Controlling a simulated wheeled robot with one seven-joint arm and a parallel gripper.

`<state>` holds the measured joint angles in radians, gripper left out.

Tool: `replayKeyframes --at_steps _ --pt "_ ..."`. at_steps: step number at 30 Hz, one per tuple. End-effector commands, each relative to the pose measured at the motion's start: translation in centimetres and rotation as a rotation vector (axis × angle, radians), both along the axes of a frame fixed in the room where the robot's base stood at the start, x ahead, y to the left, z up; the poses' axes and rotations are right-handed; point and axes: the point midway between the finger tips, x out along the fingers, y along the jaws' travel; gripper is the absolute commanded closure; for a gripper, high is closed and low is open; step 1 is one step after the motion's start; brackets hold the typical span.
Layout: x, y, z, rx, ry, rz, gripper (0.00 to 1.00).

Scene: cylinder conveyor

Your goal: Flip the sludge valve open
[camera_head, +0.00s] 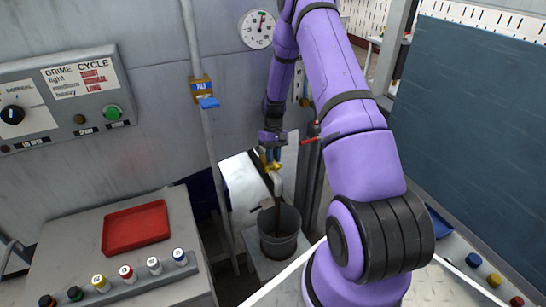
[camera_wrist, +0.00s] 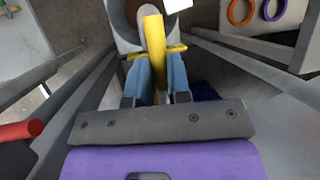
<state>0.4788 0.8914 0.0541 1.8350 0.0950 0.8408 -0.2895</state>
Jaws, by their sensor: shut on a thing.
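The sludge valve's yellow handle (camera_head: 273,166) sits above a bent spout over a dark grey bucket (camera_head: 281,240), right of a white box-shaped part (camera_head: 244,183). My gripper (camera_head: 272,154) reaches down to the handle from above. In the wrist view the yellow lever (camera_wrist: 154,38) stands lengthwise, with a yellow crosspiece, between my gripper's two blue fingers (camera_wrist: 157,72). The fingers are shut on the lever. The fingers hide part of the lever, and the valve body is only partly visible.
A grey bench holds a red tray (camera_head: 136,228) and a rack of several bottles. Vertical pipes stand close around my gripper. A red bar (camera_wrist: 20,131) juts in at the left of the wrist view.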

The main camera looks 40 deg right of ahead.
Motion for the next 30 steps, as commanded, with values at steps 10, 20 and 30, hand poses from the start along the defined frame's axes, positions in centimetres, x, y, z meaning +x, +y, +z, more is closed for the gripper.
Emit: replayKeyframes --at_steps 10,20,30 --pt "0.0 -0.1 0.0 -0.001 -0.001 0.000 0.57" --pt "0.0 -0.1 1.3 -0.001 -0.002 0.000 0.57" --pt "-4.2 1.5 4.0 0.000 0.001 -0.001 0.57"
